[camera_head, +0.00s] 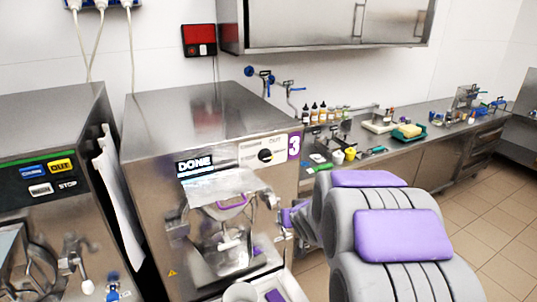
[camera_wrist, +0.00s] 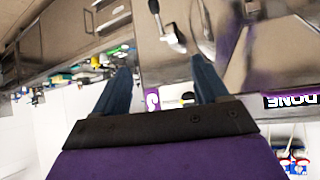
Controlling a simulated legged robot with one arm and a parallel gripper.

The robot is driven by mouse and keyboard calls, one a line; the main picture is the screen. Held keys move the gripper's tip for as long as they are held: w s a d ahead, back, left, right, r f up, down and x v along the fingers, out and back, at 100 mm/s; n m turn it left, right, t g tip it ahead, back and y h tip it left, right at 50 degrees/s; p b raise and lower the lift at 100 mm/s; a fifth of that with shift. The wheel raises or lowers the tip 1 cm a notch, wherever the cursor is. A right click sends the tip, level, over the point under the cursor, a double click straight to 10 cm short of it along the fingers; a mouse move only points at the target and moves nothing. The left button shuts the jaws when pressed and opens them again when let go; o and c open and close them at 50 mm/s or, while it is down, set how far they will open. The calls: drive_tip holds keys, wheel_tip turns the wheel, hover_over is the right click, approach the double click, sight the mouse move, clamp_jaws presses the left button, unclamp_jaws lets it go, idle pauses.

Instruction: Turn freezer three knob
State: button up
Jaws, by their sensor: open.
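Freezer three (camera_head: 205,120) is a steel machine with a purple "3" label and a "DONE" display on its front. Its round black knob (camera_head: 265,155) sits on a pale panel left of the label. In the wrist view, which is upside down, the knob (camera_wrist: 188,98) shows between my finger bases, partly hidden by the gripper body. My gripper (camera_wrist: 162,72) is open, with two blue-grey fingers spread apart and nothing between them. In the head view, the purple end of my arm is right of the freezer front, below and right of the knob, and the fingers are not clear.
Another freezer (camera_head: 50,130) with "OUT" and "STOP" buttons stands at left. A steel counter (camera_head: 440,135) with bottles, trays and a sponge runs along the right. A wall cabinet (camera_head: 330,25) hangs above. The tiled floor (camera_head: 490,225) at right is clear.

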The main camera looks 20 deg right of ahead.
drive_tip(key=w+d+r+t+y+p, duration=0.35)
drive_tip(key=w+d+t, duration=0.2)
drive_tip(key=w, duration=0.25)
drive_tip(key=t+y+p, duration=0.2)
drive_tip(key=t, duration=0.1)
approach(268, 159)
drive_tip(key=shift+m+h, duration=0.25)
drive_tip(key=shift+m, duration=0.05)
drive_tip(key=w, duration=0.6)
drive_tip(key=w+a, duration=0.1)
drive_tip(key=w, duration=0.2)
drive_tip(key=shift+a+r, duration=0.15)
drive_tip(key=shift+r, duration=0.05)
drive_tip(key=c, duration=0.9)
drive_tip(key=shift+c, duration=0.2)
